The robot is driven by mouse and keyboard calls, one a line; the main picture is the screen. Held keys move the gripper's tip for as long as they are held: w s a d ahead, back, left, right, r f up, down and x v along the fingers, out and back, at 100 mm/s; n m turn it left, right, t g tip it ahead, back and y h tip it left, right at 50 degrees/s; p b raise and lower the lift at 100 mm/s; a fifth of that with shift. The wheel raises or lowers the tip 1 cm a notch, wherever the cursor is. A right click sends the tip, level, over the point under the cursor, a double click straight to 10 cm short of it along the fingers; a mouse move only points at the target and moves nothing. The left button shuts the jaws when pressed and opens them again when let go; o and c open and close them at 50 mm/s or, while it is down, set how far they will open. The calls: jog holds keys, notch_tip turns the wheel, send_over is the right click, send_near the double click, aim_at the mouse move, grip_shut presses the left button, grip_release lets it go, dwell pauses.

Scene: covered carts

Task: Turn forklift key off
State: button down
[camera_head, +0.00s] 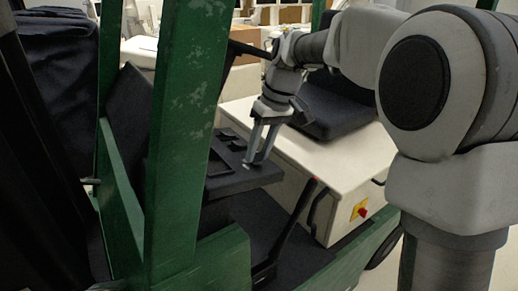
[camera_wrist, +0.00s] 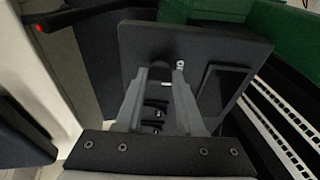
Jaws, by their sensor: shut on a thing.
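My gripper (camera_head: 254,162) reaches down to the dark dashboard panel (camera_head: 222,182) of the forklift, at its right end in the head view. In the wrist view my gripper (camera_wrist: 162,72) has its two grey fingers at the panel, with a narrow gap between the tips. The gripper is shut on the forklift key, which is mostly hidden by the fingers; its turn angle cannot be told. A small silver piece (camera_wrist: 180,65) shows at the right fingertip. The panel (camera_wrist: 220,45) also shows in the wrist view, with a recessed dark screen (camera_wrist: 222,92) to the right of the fingers.
A green forklift post (camera_head: 185,130) stands close in front, left of my arm. A black seat (camera_head: 335,108) sits on the pale body cover (camera_head: 335,170) behind the panel. A red knob on a yellow plate (camera_head: 360,210) is at the lower right. Black levers (camera_wrist: 155,115) lie under the fingers.

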dwell(0.4)
jog(key=c, duration=0.5)
grip_release()
jog(key=p+v, duration=0.2)
jog(key=v, duration=1.5)
jog(key=shift+r+p, duration=0.25)
jog(key=shift+p, duration=0.1)
jog(key=shift+s, duration=0.1)
